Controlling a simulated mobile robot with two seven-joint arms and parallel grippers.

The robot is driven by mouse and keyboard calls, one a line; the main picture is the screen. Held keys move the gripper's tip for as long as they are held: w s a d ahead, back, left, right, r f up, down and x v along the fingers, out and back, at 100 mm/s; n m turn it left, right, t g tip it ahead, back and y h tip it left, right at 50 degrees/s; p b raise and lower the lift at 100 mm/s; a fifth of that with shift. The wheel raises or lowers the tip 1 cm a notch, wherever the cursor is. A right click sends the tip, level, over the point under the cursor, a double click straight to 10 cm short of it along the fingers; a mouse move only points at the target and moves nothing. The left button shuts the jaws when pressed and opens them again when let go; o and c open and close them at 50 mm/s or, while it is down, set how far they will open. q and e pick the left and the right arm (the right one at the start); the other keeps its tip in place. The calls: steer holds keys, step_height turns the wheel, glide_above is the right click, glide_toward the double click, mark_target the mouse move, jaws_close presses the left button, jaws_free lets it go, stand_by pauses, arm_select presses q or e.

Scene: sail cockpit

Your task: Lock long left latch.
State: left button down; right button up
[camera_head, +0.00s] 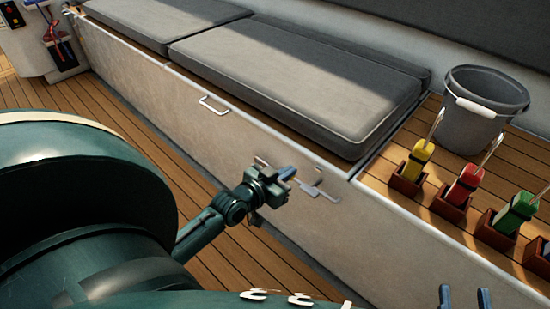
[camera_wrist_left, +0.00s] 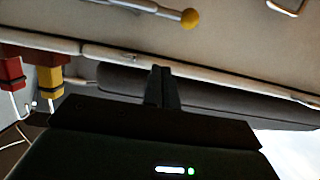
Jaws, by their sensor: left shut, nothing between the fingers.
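The long latch (camera_head: 322,190) is on the pale front panel of the bench, and my left gripper partly covers it in the head view. In the left wrist view, a metal rod with a yellow round knob (camera_wrist_left: 190,18) shows on the panel near the top edge. My left gripper (camera_head: 288,174) is shut and empty in front of the latch. In the left wrist view its fingers (camera_wrist_left: 162,72) are together, apart from the knob in the picture; contact with the latch cannot be told. My right gripper (camera_head: 465,298) is at the bottom edge, its fingers apart with nothing visible between them.
A metal handle (camera_head: 214,103) is on the panel, left of the latch. Grey cushions (camera_head: 300,85) lie on the bench. A grey bucket (camera_head: 478,108) and yellow (camera_head: 417,160), red (camera_head: 464,184) and green (camera_head: 516,213) blocks stand at right. Wooden deck (camera_head: 110,100) lies along the panel.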

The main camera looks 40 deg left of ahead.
mark_target(292, 180)
arm_select(q)
steer(key=f+b, duration=0.1)
steer(key=w+f, duration=0.1)
steer(key=f, duration=0.1)
steer(key=w+f+b, duration=0.1)
steer(key=shift+w+d+f+b, duration=0.15)
steer(key=shift+f+b, duration=0.2)
arm_select(e)
steer(key=shift+w+a+f+m, duration=0.15)
steer(key=shift+a+m, duration=0.1)
steer(key=shift+m, duration=0.15)
steer(key=shift+a, duration=0.1)
arm_select(q)
steer(key=shift+f+n, duration=0.1)
steer(key=shift+n, duration=0.2)
steer(key=shift+h, duration=0.3)
arm_select(e)
steer(key=shift+a+r, duration=0.25)
steer(key=shift+a, duration=0.15)
